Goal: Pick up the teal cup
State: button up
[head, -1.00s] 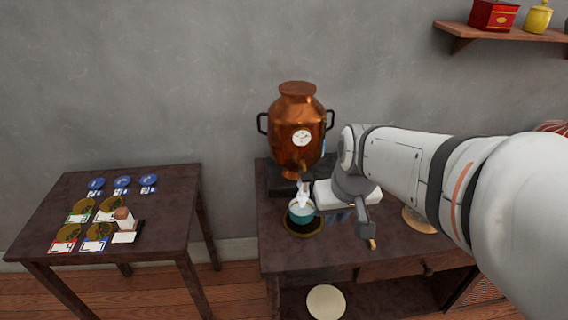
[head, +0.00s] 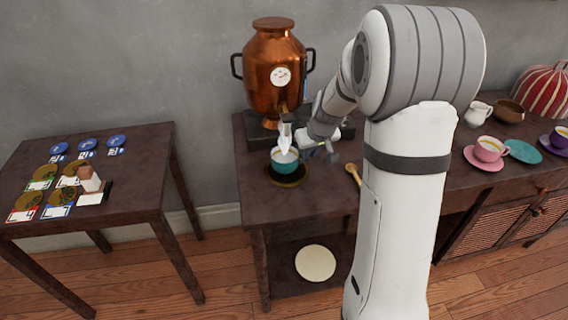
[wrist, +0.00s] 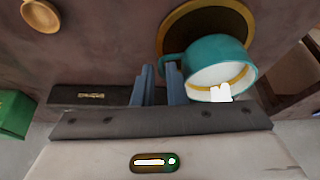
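The teal cup (head: 285,162) stands upright on a dark round mat with a gold rim (head: 289,180), under the spout of the copper urn (head: 275,75). A white shape shows between spout and cup. My gripper (head: 318,152) is just right of the cup in the head view, partly hidden by my arm. In the wrist view the cup (wrist: 222,52) has its handle at my fingertips (wrist: 160,72). The two blue fingers are apart with a gap between them. The handle's edge shows at the gap, and the right finger overlaps part of it. I cannot tell whether they touch.
A wooden spoon (head: 353,174) lies right of the cup. A pink cup (head: 489,149) on its saucer and a teal saucer (head: 523,151) are farther right. A separate side table (head: 130,185) with discs and cards stands left. A pale disc (head: 315,263) lies below.

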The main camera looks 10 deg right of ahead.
jog(key=x, duration=0.3)
jog(key=shift+w+a+f, duration=0.1)
jog(key=shift+w+f, duration=0.05)
jog(key=shift+f, duration=0.15)
grip_shut()
jog(key=shift+r, duration=0.15)
